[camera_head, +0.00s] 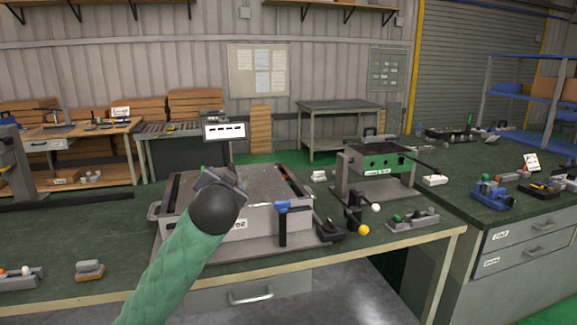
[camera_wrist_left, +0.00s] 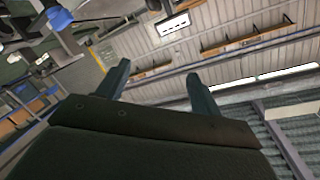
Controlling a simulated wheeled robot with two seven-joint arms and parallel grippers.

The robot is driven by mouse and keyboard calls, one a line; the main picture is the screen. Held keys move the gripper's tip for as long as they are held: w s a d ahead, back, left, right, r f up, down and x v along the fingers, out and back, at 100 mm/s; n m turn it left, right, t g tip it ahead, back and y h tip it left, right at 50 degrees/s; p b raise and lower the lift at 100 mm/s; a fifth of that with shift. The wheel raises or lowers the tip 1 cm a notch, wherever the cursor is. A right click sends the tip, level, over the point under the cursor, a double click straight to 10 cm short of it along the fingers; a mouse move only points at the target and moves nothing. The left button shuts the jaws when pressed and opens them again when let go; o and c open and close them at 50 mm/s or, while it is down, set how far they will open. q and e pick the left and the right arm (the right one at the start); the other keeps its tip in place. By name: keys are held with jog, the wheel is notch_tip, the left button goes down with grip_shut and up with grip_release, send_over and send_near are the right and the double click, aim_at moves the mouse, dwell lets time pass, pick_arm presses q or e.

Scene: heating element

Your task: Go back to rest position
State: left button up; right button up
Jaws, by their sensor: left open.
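My left arm, in a green sleeve with a dark round wrist, reaches up from the bottom of the head view. My left gripper (camera_head: 222,180) is mostly hidden behind that wrist, in front of the grey box-like fixture (camera_head: 262,180) on the bench. In the left wrist view the two dark fingers of the left gripper (camera_wrist_left: 158,88) stand apart with nothing between them. That view is tilted and looks toward the wall and ceiling. My right gripper shows in neither view.
The green-topped bench (camera_head: 110,225) carries the fixture, a blue-handled clamp (camera_head: 283,208), a green-fronted unit (camera_head: 378,163) and small blocks (camera_head: 90,270). A blue vise (camera_head: 492,194) stands on the right bench. The bench's left part is mostly clear.

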pick_arm(q)
jog(key=s+f+n+g+h+p, duration=0.1)
jog(key=s+f+g, duration=0.2)
jog(key=s+f, duration=0.6)
jog(key=s+f+g+h+p, duration=0.15)
jog(key=s+f, duration=0.45)
jog(key=f, duration=0.6)
jog(key=s+f+n+g+h, duration=0.1)
jog(key=s+f+g, duration=0.3)
jog(key=s+f, duration=0.5)
jog(key=s+d+f+n+g+p, duration=0.1)
jog(key=s+f+g, duration=0.4)
jog(key=s+f, duration=1.3)
jog(key=s, duration=0.4)
jog(key=shift+d+f+p, duration=0.3)
jog(key=shift+p, duration=0.05)
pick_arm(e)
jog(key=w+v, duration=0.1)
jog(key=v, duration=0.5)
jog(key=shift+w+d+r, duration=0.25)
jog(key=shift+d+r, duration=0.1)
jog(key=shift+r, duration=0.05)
pick_arm(q)
jog(key=shift+n, duration=0.3)
